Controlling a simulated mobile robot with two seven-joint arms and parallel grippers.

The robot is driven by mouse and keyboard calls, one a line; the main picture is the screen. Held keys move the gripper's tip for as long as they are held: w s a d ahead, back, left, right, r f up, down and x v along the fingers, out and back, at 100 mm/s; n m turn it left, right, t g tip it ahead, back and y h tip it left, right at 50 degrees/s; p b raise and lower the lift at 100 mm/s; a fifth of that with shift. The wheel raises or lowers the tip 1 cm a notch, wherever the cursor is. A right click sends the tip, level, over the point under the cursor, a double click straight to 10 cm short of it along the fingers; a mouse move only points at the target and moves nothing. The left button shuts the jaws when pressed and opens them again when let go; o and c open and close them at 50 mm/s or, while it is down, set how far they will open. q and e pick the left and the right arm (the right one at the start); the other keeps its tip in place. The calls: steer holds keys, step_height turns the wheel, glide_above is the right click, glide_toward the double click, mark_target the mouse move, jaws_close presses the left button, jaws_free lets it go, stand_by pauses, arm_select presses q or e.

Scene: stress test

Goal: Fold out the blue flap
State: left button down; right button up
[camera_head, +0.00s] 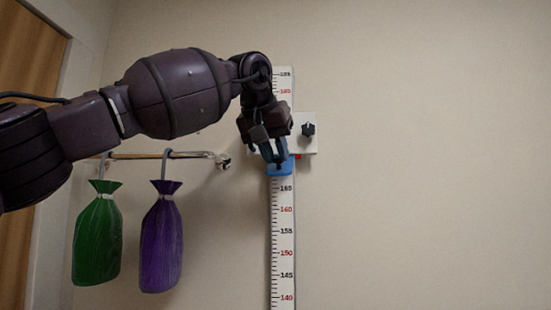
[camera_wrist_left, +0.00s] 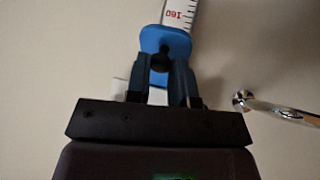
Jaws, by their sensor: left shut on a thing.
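The blue flap (camera_head: 282,167) is on a white height scale (camera_head: 283,245) fixed upright to the wall. My left gripper (camera_head: 276,162) reaches it from above, and its fingers are shut on a dark knob at the flap. In the left wrist view, the blue flap (camera_wrist_left: 166,39) lies just beyond my left fingertips (camera_wrist_left: 163,62), with the dark knob between them. The gripper and wrist hide part of the flap and of the slider behind it. My right gripper is in neither view.
A white plate with a black knob (camera_head: 308,130) sits right of the scale. A rail (camera_head: 160,155) on the left carries a green bag (camera_head: 97,240) and a purple bag (camera_head: 161,245). The rail's metal end (camera_wrist_left: 242,98) shows in the wrist view. The wall to the right is bare.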

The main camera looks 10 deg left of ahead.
arm_select(q)
steer(key=shift+r+g, duration=0.8)
steer(key=shift+r, duration=0.15)
